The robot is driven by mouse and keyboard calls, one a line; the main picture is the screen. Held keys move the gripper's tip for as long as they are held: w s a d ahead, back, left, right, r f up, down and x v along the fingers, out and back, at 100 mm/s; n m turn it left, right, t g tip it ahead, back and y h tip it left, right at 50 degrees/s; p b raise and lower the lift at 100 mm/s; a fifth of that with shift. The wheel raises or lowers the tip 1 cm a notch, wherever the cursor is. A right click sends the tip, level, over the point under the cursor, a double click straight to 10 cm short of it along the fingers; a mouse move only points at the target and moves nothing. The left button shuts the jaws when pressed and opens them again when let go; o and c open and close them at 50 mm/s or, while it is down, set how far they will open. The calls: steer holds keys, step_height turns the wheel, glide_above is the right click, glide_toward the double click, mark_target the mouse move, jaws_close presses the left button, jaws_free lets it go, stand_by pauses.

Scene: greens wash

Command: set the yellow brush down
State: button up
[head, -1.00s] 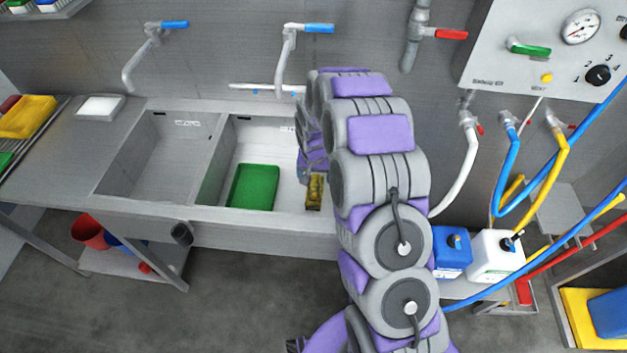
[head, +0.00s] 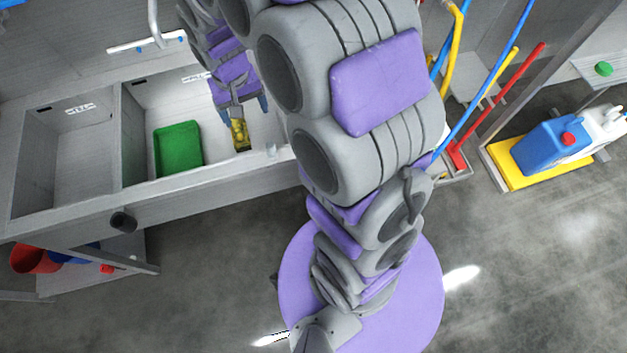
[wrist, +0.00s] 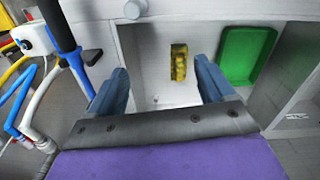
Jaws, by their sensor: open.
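The yellow brush (head: 240,134) lies in the right basin of the sink (head: 128,150), near the basin's front wall. It also shows in the wrist view (wrist: 179,62), beyond my fingertips and between their lines. My gripper (head: 238,108) is over the right basin, pointing down. Its two blue fingers stand wide apart in the wrist view (wrist: 163,78), with nothing between them. The brush appears apart from both fingers. The brush's underside is hidden.
A green tray (head: 178,148) lies in the same basin, beside the brush; it shows at the right in the wrist view (wrist: 245,55). The left basin (head: 70,160) is empty. Blue and yellow hoses (wrist: 20,90) hang at the left of the wrist view.

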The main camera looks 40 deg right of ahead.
steer(key=s+r+n+g, duration=0.1)
steer(key=s+r, duration=0.3)
steer(key=s, duration=1)
steer(key=s+r+n+g, duration=0.1)
steer(key=s+r, duration=0.3)
steer(key=s, duration=0.9)
steer(key=shift+s+r, duration=0.35)
steer(key=shift+r, duration=0.05)
